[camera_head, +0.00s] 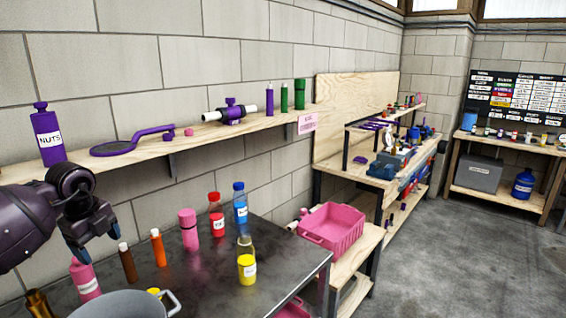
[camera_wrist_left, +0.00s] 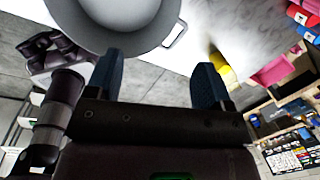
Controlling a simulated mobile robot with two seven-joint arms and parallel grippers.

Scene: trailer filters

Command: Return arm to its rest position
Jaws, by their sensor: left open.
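My left gripper (camera_head: 95,242) is over the near left part of the dark table (camera_head: 285,245), with its blue fingers apart and nothing between them. In the left wrist view the open gripper (camera_wrist_left: 156,82) shows a clear gap between its fingers. A grey metal pot (camera_head: 118,305) with a side handle stands at the table's near edge, below the gripper in the head view. The pot (camera_wrist_left: 118,22) also fills the top of the left wrist view. A pink bottle (camera_head: 84,280) stands close to the fingers.
On the table stand a brown bottle (camera_head: 128,263), an orange bottle (camera_head: 158,248), a pink bottle (camera_head: 188,230), a blue bottle (camera_head: 240,204) and a yellow jar (camera_head: 247,268). A wall shelf (camera_head: 230,132) runs behind. A pink crate (camera_head: 331,226) is right of the table. Grey floor lies open at right.

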